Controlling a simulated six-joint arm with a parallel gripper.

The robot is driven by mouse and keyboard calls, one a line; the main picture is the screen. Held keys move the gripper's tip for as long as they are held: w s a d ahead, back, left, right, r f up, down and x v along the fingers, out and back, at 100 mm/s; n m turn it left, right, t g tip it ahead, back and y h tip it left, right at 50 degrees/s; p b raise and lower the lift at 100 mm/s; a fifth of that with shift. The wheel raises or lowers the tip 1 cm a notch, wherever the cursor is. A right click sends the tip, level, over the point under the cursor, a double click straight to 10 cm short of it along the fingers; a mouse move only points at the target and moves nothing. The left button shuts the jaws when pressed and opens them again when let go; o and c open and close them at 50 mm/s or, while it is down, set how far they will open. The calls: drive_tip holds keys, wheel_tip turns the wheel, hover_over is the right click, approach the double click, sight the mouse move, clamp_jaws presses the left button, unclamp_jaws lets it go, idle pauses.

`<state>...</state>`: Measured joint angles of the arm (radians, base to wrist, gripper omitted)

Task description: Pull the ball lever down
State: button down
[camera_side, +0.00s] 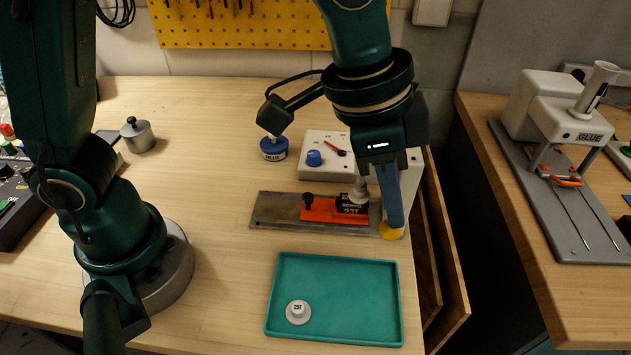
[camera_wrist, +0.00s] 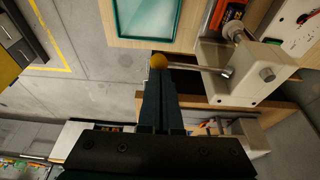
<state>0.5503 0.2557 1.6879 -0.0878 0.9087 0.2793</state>
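The lever's ball (camera_side: 392,231) is yellow and shows below my fingertips in the side view. In the wrist view the ball (camera_wrist: 158,61) is orange-yellow at the end of a metal rod (camera_wrist: 195,68), which runs right to a white press body (camera_wrist: 240,75). My gripper (camera_side: 396,220) points down over the ball with its fingers together. In the wrist view my fingertips (camera_wrist: 160,82) end right by the ball. I cannot tell whether they touch it. Most of the press is hidden behind my gripper in the side view.
An orange fixture (camera_side: 325,213) with a black servo (camera_side: 352,204) lies on a grey plate (camera_side: 272,210) under the press tip. A teal tray (camera_side: 345,275) holds a round white horn (camera_side: 298,312). A white control box (camera_side: 320,146) and blue-lidded jar (camera_side: 273,150) stand behind.

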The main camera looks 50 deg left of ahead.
wheel_tip(320, 180, up, 10)
drive_tip(key=shift+w+a+f, duration=0.25)
drive_tip(key=shift+w+a, duration=0.15)
idle(0.7)
drive_tip(key=s+a+r+n+t, duration=0.1)
drive_tip(key=s+a+n, duration=0.1)
drive_tip(key=a, duration=0.3)
drive_tip(key=s+a+r+n+t, duration=0.1)
drive_tip(key=a+r+n, duration=0.1)
drive_tip(key=a, duration=0.4)
drive_tip(key=s+a+f+n+y, duration=0.1)
drive_tip(key=s+a+f+n, duration=0.1)
drive_tip(key=f, duration=0.3)
drive_tip(key=s+a+f+n+t+y, duration=0.1)
drive_tip(key=s+a+f+n, duration=0.2)
drive_tip(key=s+a+f, duration=0.1)
drive_tip(key=shift+s+f, duration=0.65)
drive_tip(key=shift+f, duration=0.2)
